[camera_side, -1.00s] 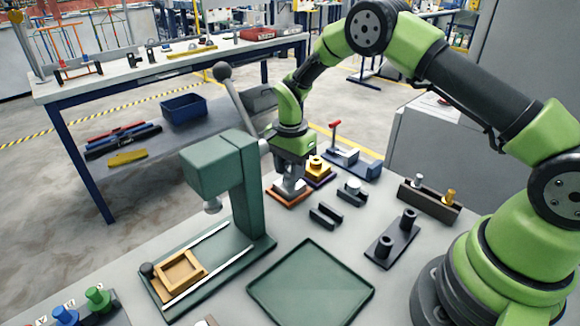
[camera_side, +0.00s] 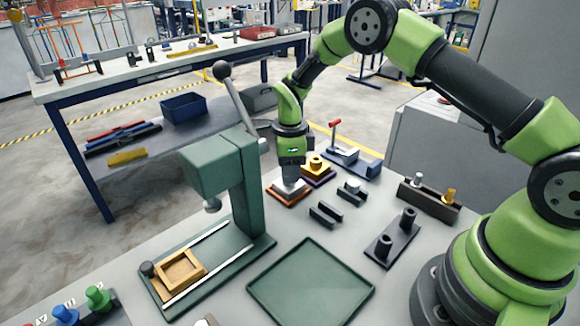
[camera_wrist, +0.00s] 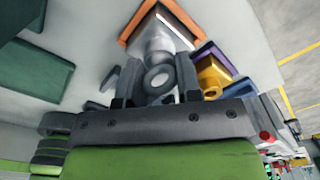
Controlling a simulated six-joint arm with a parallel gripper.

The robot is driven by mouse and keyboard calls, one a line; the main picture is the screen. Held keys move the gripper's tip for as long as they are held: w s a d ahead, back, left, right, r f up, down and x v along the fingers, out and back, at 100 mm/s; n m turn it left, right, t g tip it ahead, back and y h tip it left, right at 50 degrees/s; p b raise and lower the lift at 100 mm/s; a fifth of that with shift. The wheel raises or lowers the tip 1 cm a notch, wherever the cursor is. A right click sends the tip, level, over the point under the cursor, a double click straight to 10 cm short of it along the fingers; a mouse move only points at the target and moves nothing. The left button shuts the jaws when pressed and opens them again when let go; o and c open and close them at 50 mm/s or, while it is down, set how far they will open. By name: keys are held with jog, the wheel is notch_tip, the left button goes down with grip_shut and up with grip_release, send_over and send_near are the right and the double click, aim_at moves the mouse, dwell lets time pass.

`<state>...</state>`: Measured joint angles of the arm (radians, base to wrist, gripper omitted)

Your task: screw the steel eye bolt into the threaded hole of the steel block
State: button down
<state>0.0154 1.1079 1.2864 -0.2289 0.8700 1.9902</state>
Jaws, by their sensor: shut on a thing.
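The steel block (camera_side: 288,188) sits on an orange base (camera_side: 277,195) near the far edge of the table. In the wrist view the pale block (camera_wrist: 178,38) lies just beyond the fingertips. My gripper (camera_side: 291,176) is directly above the block, pointing down. In the wrist view my gripper (camera_wrist: 159,76) is shut on the steel eye bolt (camera_wrist: 157,78), whose round grey end shows between the two fingers. The bolt appears upright over the block and close against it. The threaded hole and the bolt's lower end are hidden, so I cannot tell how deep it sits.
A yellow part (camera_side: 316,163) on a purple base stands close behind and right of my gripper. A red-handled clamp (camera_side: 350,160) is farther right. Dark holders (camera_side: 326,215) stand in front. The green press (camera_side: 245,190) rises at left. The green tray (camera_side: 310,285) is empty.

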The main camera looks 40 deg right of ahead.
jog(key=m, duration=0.5)
jog(key=shift+a, duration=0.1)
jog(key=m, duration=0.4)
jog(key=c, duration=0.7)
grip_release()
jog(key=c, duration=0.3)
jog(key=shift+r, duration=2.5)
